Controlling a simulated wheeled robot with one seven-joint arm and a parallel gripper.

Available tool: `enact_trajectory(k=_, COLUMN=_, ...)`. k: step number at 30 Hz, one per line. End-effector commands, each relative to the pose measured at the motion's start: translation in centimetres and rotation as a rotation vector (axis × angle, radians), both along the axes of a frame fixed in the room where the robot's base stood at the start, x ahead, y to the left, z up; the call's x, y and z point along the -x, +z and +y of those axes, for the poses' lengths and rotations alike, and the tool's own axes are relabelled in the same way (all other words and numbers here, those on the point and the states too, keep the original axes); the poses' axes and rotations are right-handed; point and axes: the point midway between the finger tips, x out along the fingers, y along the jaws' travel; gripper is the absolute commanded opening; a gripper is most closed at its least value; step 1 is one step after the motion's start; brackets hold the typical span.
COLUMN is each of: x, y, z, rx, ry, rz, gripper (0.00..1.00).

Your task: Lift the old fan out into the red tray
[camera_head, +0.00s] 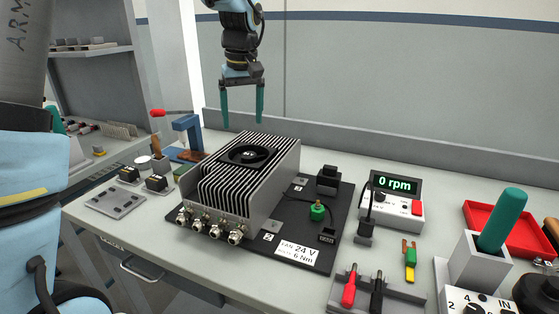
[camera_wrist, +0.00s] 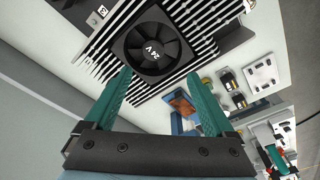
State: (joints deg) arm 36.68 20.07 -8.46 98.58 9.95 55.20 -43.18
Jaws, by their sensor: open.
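The old fan (camera_head: 248,156) is a black round fan set in the top of a grey finned metal box (camera_head: 268,190). In the wrist view the fan (camera_wrist: 152,47) shows its hub label "24 V" and lies beyond my fingertips. My gripper (camera_head: 243,122) hangs above and a little behind the fan in the head view, with its two green fingers apart and nothing between them. The wrist view also shows the open gripper (camera_wrist: 160,82). The red tray (camera_head: 487,215) stands at the far right of the bench, partly hidden by a grey holder with a green-handled tool.
The box sits on a black board (camera_head: 325,238) with a green knob and connectors. A meter reading "0 rpm" (camera_head: 397,187) stands right of it. A holder with a green-handled tool (camera_head: 502,220) rises before the tray. A blue clamp stand (camera_head: 187,130) is at left.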

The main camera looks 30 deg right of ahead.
Motion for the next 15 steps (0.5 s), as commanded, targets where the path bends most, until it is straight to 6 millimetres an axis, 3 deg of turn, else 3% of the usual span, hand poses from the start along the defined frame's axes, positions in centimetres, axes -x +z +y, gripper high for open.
enact_trajectory(k=4, x=0.0, y=-0.4, z=-0.5, rx=-0.001, ry=0.004, rz=0.001, gripper=0.89)
enact_trajectory(k=15, x=-0.7, y=-5.1, z=-0.6, rx=-0.001, ry=0.003, rz=0.001, gripper=0.89)
